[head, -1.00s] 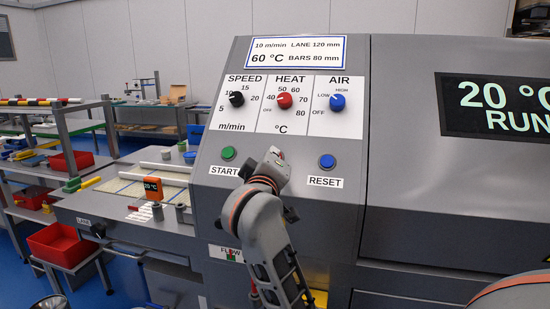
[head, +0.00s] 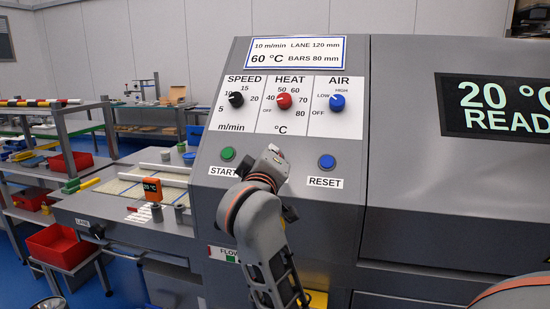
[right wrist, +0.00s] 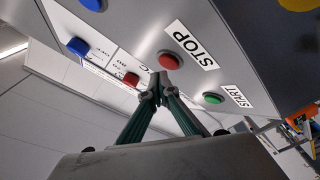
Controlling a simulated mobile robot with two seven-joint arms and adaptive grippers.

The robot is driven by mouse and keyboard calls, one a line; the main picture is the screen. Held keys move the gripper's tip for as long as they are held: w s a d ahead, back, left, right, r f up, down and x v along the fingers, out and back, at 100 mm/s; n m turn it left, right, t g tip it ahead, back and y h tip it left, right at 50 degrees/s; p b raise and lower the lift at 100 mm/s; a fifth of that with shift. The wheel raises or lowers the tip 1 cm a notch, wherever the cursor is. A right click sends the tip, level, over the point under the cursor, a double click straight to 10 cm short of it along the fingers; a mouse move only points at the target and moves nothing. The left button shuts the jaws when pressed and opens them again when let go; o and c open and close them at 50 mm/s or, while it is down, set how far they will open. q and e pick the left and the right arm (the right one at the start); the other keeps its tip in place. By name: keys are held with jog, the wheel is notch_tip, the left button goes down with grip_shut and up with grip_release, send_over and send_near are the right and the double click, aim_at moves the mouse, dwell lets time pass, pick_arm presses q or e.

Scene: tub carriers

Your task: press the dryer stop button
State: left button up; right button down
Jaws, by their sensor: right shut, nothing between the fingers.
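The stop button is a round red button (right wrist: 169,61) beside a STOP label (right wrist: 190,45) in the right wrist view. In the head view my right gripper (head: 273,155) hides it, between the green start button (head: 227,154) and the blue reset button (head: 327,162). My right gripper is shut and empty. In the right wrist view its fingertips (right wrist: 158,82) are just beside the stop button; I cannot tell whether they touch it. The dryer display (head: 500,108) reads 20 °C and READ, cut off at the edge. My left gripper is not in view.
Speed (head: 236,99), heat (head: 284,101) and air (head: 337,103) knobs sit above the buttons on the sloped panel. The green start button also shows in the right wrist view (right wrist: 212,98). A conveyor lane (head: 130,190) and red bins (head: 58,245) lie to the left.

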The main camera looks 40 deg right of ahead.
jog(key=s+a+r, duration=0.2)
jog(key=a+r, duration=0.1)
jog(key=shift+s+r+p, duration=0.3)
jog(key=shift+p, duration=0.05)
dwell(0.8)
